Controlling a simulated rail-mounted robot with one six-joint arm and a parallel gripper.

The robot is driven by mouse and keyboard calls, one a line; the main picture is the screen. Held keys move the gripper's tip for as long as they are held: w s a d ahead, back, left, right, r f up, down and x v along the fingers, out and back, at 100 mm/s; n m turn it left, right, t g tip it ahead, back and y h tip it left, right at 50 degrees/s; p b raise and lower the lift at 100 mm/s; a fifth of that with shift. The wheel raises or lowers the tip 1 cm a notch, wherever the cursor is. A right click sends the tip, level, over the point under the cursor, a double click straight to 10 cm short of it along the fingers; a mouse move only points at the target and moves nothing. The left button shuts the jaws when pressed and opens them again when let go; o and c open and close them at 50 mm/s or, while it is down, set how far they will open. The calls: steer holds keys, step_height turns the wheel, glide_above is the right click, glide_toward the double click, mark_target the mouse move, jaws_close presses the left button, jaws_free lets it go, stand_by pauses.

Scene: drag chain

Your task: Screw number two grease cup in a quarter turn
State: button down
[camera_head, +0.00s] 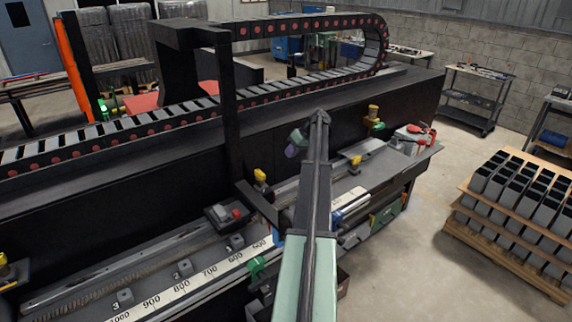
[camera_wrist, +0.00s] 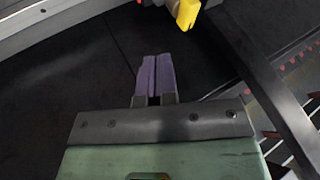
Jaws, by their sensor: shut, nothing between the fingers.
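My gripper (camera_head: 293,147) has purple fingers and is held in the air in front of the dark machine wall. In the wrist view its fingers (camera_wrist: 155,72) are side by side, shut and empty. A row of small grey blocks with knobs, which may be the grease cups, stands along the rail by printed numbers. The one by the 2 (camera_head: 185,266) is lower left of my gripper and well apart from it. Others stand by the 3 (camera_head: 124,296) and the 1 (camera_head: 237,241). Their details are too small to tell.
A black post (camera_head: 229,110) stands left of my gripper and shows at right in the wrist view (camera_wrist: 262,75). A yellow part (camera_wrist: 187,12) is at that view's top edge. A drag chain (camera_head: 150,118) runs behind.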

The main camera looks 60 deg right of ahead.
mark_target(260, 176)
steer(key=a+b+x, duration=0.1)
steer(key=b+x, duration=0.1)
steer(key=x, duration=0.1)
steer(key=b+x, duration=0.2)
steer(key=x, duration=0.2)
steer(key=a+r+b+x, duration=0.1)
steer(key=b+x, duration=0.2)
steer(key=x, duration=0.1)
steer(key=shift+a, duration=0.3)
steer(key=shift+w+f, duration=0.1)
steer(key=shift+w, duration=0.05)
